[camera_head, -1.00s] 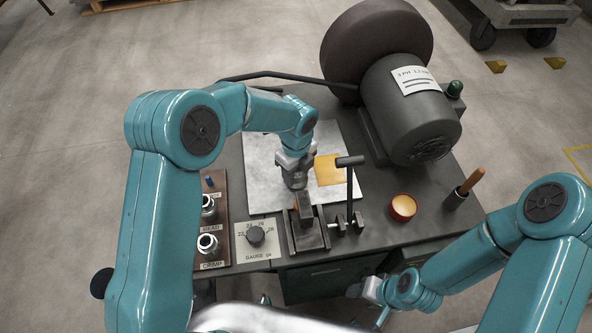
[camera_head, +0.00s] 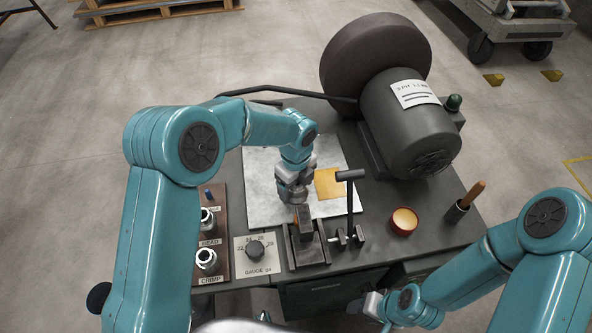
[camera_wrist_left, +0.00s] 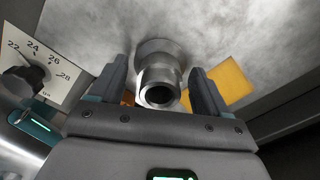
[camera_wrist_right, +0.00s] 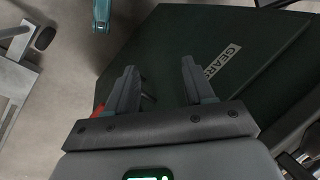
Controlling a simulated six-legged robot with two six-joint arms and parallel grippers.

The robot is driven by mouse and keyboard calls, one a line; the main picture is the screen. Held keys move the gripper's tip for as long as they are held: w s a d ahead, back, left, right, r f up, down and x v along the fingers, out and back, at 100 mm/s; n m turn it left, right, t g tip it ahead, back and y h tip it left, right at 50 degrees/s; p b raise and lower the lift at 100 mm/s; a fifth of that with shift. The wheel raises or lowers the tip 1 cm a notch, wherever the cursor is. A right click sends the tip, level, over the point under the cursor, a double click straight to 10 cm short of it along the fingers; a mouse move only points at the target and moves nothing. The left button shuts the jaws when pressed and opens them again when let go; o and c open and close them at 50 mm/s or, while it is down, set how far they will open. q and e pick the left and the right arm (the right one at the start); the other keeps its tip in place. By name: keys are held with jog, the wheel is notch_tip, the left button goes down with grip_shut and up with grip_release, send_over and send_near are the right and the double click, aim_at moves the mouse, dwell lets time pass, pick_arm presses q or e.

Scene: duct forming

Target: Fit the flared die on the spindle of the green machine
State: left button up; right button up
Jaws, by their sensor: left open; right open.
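The flared die (camera_wrist_left: 160,78) is a grey metal ring piece with a wide base and a narrower open neck. In the left wrist view it stands on the pale metal sheet, between the spread fingers of my left gripper (camera_wrist_left: 158,88), with a gap on each side. In the head view my left gripper (camera_head: 291,192) points down over the sheet and mostly hides the die. My right gripper (camera_wrist_right: 158,88) is open and empty in front of a dark green panel marked GEARS (camera_wrist_right: 222,62). The machine's spindle cannot be made out.
A rack (camera_head: 219,265) at the left holds two metal dies beside BEAD and CRIMP labels. A gauge dial (camera_head: 255,249), clamp block (camera_head: 306,246), upright T-handle (camera_head: 350,200), round tin (camera_head: 404,221) and wooden-handled tool (camera_head: 470,196) crowd the front. A large motor (camera_head: 410,125) stands behind.

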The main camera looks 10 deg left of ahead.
pick_arm(q)
notch_tip(320, 180, up, 16)
jog(key=shift+f, duration=0.1)
dwell(0.5)
